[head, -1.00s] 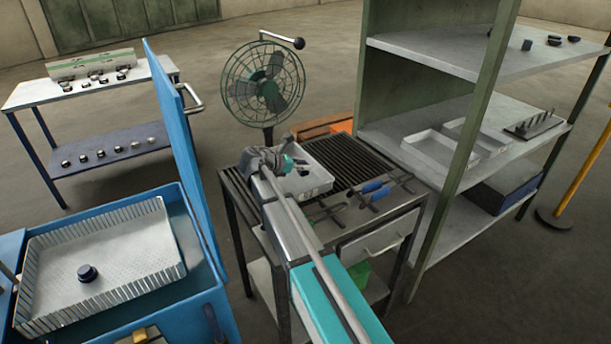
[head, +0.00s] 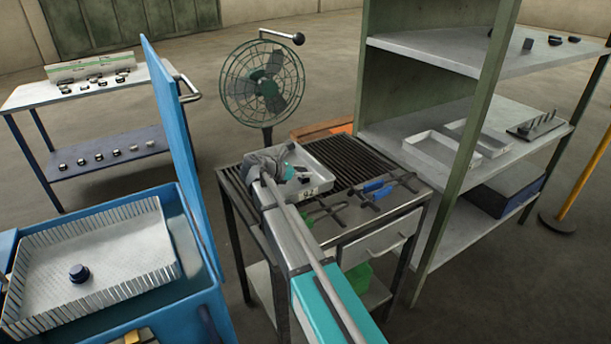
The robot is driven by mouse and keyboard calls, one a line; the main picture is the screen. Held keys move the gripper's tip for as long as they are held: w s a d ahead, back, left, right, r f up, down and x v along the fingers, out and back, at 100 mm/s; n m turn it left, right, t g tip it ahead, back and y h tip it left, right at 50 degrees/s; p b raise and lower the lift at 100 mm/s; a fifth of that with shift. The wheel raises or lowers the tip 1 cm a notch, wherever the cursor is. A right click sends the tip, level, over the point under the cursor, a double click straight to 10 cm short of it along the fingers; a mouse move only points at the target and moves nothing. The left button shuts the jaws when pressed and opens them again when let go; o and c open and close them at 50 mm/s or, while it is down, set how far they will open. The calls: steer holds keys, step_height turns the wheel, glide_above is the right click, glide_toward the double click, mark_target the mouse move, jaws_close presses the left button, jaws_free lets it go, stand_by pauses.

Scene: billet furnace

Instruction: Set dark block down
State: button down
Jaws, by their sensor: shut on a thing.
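My gripper (head: 295,174) is over the left part of a shallow grey metal tray (head: 318,160) on the slatted-top table. It is seen from behind, and my own arm and wrist cover most of it. It is shut on the dark block (head: 304,179), of which only a small dark piece shows at the jaws, low over the tray floor. I cannot tell whether the block touches the tray. The tray has a pale number label on its front wall.
Tongs with blue grips (head: 374,188) lie right of the tray. A green fan (head: 264,85) stands behind. A blue open-lidded machine (head: 205,300) at left holds a basket with a dark round piece (head: 79,273). A shelf rack (head: 455,200) stands at right.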

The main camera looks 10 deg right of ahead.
steer(key=shift+f, duration=0.15)
steer(key=shift+c, duration=1.4)
jaws_free()
steer(key=shift+r, duration=0.25)
steer(key=shift+s+a+r, duration=0.1)
steer(key=shift+a, duration=0.2)
steer(key=p+v, duration=0.4)
steer(key=v, duration=0.6)
steer(key=shift+a+r, duration=0.15)
steer(key=shift+a, duration=0.05)
steer(key=shift+s+a+r+p, duration=0.1)
steer(key=shift+s+a+p, duration=0.1)
steer(key=shift+a+p, duration=0.15)
